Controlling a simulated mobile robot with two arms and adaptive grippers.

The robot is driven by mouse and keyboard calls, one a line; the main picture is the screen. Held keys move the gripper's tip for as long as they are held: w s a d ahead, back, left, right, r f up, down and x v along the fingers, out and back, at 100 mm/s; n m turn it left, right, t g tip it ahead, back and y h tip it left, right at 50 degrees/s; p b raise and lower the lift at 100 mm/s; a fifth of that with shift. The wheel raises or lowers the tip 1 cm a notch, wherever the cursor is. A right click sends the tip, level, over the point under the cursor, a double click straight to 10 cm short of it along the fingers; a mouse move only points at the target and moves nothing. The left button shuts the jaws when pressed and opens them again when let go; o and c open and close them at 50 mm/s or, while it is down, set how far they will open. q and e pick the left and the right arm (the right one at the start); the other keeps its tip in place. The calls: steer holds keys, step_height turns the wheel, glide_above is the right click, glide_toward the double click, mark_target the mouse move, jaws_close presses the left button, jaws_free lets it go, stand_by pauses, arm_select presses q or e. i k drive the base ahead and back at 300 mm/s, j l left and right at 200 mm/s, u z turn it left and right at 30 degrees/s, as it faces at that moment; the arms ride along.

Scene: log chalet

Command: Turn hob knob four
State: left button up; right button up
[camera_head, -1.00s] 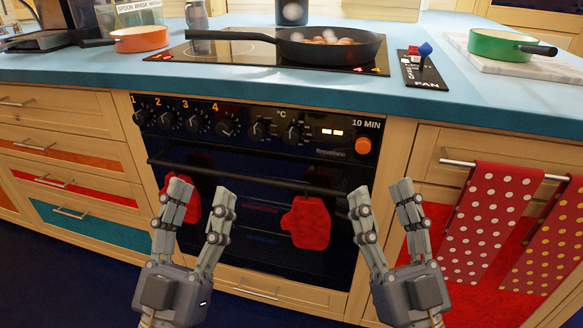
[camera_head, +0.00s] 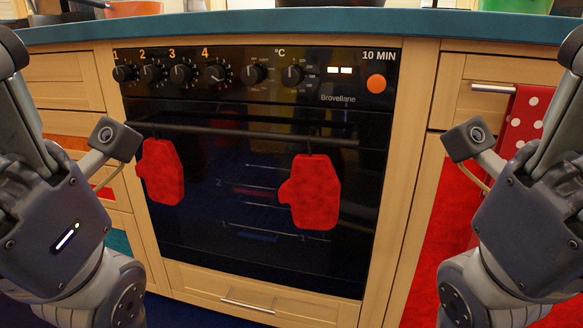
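Hob knob four (camera_head: 215,74) is a round black knob on the oven's control panel (camera_head: 345,86), under an orange "4". Its pale pointer looks slanted, but the exact setting is too small to read. Knob one (camera_head: 123,73), knob two (camera_head: 151,73) and knob three (camera_head: 180,73) stand in a row to its left. My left gripper (camera_head: 50,225) is at the left edge and my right gripper (camera_head: 530,235) at the right edge, both well apart from the knobs. Their fingertips are not clearly visible, and I see nothing held.
Two more knobs, a display and an orange button (camera_head: 376,84) are right of knob four. Red oven mitts (camera_head: 316,192) hang on the oven door handle (camera_head: 250,133). The blue worktop edge (camera_head: 300,22) runs above. The space before the panel is clear.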

mark_target(213, 75)
steer(key=l+u, duration=0.5)
steer(key=u, duration=0.2)
